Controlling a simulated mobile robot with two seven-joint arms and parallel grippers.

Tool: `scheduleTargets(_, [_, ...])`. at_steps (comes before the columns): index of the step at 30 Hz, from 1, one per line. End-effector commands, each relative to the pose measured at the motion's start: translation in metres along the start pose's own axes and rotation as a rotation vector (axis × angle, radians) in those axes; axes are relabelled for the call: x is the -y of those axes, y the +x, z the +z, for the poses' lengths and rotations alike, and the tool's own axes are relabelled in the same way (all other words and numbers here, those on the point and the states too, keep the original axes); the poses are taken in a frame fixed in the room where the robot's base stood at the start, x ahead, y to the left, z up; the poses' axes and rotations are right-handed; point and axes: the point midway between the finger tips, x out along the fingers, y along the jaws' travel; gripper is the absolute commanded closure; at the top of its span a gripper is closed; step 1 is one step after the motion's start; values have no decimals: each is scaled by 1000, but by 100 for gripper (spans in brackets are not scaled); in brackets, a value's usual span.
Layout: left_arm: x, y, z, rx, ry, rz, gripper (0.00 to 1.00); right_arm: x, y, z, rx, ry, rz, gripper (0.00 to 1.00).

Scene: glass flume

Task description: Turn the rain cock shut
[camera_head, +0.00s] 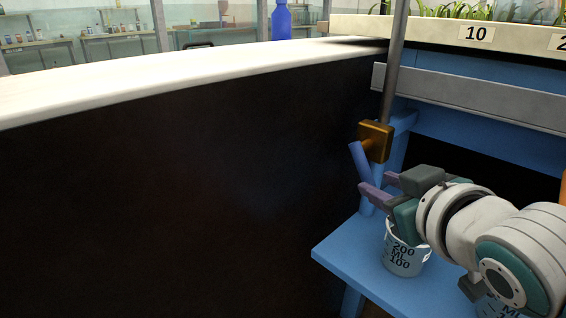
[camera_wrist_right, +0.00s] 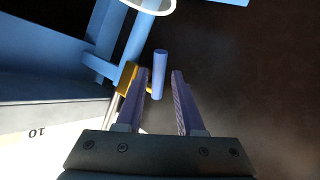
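My right gripper (camera_head: 374,185) is open just below and in front of the lever. In the right wrist view the lever (camera_wrist_right: 159,75) shows between the two fingers of the gripper (camera_wrist_right: 160,71), with a gap to the right finger and a narrower one to the left. The brass block (camera_wrist_right: 127,75) is partly hidden behind the left finger. I cannot tell how deep the lever lies between the fingers. My left gripper is out of view.
A measuring cup (camera_head: 405,256) stands on the blue shelf (camera_head: 345,255) under the gripper. A planted tray (camera_head: 440,31) marked 10 is above, over a grey rail (camera_head: 470,95). A pale counter (camera_head: 150,83) with a dark front and a blue bottle (camera_head: 281,22) are to the left.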

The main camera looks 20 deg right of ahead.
Motion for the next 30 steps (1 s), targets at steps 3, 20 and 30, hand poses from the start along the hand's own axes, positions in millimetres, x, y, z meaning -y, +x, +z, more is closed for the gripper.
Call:
scheduleTargets(3, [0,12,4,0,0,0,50,1,25,3,-1,-1,1,63])
scheduleTargets(20, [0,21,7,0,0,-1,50,0,54,0,1,1,0,63])
scheduleTargets(30, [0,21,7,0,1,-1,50,0,53,0,1,1,0,100])
